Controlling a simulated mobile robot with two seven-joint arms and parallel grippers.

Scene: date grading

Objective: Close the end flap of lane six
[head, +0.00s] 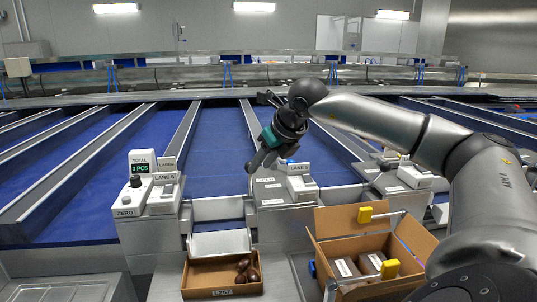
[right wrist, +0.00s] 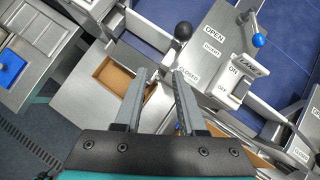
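The lane 6 console (head: 163,196) stands left of a lane mouth in the head view. A metal panel (head: 219,208) crosses that mouth above a pale chute (head: 220,244); I cannot tell whether this is the flap or how it is set. My left gripper is out of view.
A cardboard tray (head: 222,291) with several dates is below the chute. A blue-knobbed lever (right wrist: 258,40) and an ON/OFF switch (right wrist: 237,88) are right of the black knob.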

